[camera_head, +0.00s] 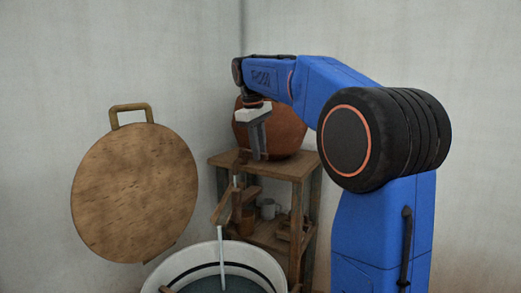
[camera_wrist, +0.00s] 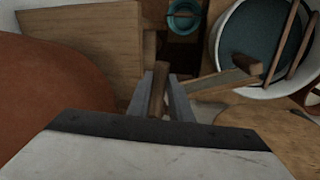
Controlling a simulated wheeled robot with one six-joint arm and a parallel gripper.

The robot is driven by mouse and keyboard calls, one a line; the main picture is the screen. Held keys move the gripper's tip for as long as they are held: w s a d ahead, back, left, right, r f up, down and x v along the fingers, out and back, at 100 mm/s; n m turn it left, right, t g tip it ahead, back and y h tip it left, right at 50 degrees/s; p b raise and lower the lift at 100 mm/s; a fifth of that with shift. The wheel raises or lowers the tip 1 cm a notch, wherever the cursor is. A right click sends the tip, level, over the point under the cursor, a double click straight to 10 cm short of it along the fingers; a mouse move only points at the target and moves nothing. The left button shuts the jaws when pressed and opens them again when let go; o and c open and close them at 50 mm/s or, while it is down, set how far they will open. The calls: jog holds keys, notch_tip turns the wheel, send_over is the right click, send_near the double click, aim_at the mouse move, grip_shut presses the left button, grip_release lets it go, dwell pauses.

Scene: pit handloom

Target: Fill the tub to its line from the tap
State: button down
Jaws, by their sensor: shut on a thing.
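The white tub (camera_head: 265,262) stands low in front of the shelf, with a dark line around its inside wall. Blue-green water (camera_head: 228,285) shows in it, below the line where I can see. The tub (camera_wrist: 224,75) is also at the upper right of the wrist view. A thin pale stream (camera_head: 221,250) drops into the tub from the end of a wooden spout (camera_head: 222,207). My gripper (camera_head: 258,155) points down by the clay pot (camera_head: 285,132). In the wrist view its fingers (camera_wrist: 162,95) are shut on a short wooden tap handle (camera_wrist: 158,88).
A round wooden board with a handle (camera_head: 135,190) is at the left. Wooden sticks (camera_wrist: 283,40) cross the tub. A small teal-filled vessel (camera_wrist: 185,18) is nearby.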

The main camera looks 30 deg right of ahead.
aim_at(244, 150)
jog(key=shift+a+m+g, duration=0.25)
jog(key=shift+a+m, duration=0.65)
jog(key=shift+m, duration=0.5)
jog(key=shift+a+m+g, duration=0.3)
jog(key=shift+a+m, duration=0.6)
jog(key=shift+m, duration=0.5)
jog(key=shift+a+m+g, duration=0.25)
jog(key=shift+a+m, duration=0.65)
jog(key=shift+m, duration=0.5)
jog(key=c, duration=1.6)
grip_release()
jog(key=shift+r, duration=0.1)
jog(key=shift+w+a+r, duration=0.1)
jog(key=shift+a+r, duration=0.15)
jog(key=shift+r, duration=0.95)
jog(key=shift+w+a+r, duration=0.1)
jog(key=shift+a+r, duration=0.15)
jog(key=shift+r, duration=0.95)
jog(key=shift+a+r, duration=0.25)
jog(key=shift+r, duration=0.95)
